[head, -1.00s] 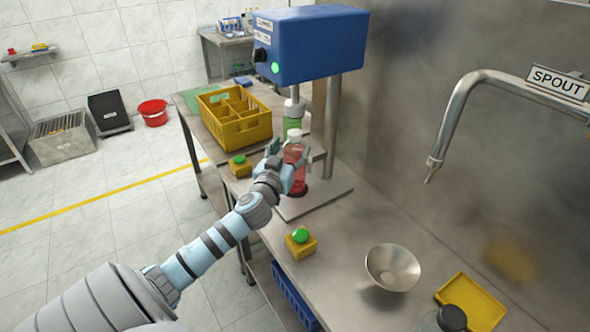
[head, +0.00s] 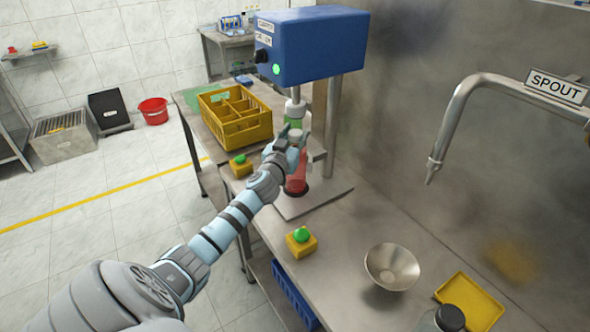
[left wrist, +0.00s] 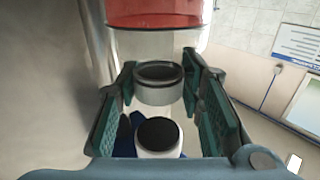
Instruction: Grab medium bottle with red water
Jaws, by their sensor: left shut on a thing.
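The bottle with red water (head: 296,185) stands upright on the base plate under the blue capping machine (head: 310,48). In the left wrist view its red water (left wrist: 155,15) shows at the top edge, with the clear upper part and a grey ringed neck (left wrist: 160,92) below it. My left gripper (head: 294,146) is at the bottle's upper part, with its teal finger pads on both sides of the neck in the left wrist view (left wrist: 163,105). It is shut on the bottle and hides part of it. My right gripper is not in view.
A yellow divided crate (head: 236,137) is to the left. Yellow boxes with green buttons (head: 301,243) sit along the table edge. A funnel (head: 392,267), yellow tray (head: 490,310) and metal spout (head: 455,110) are at right.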

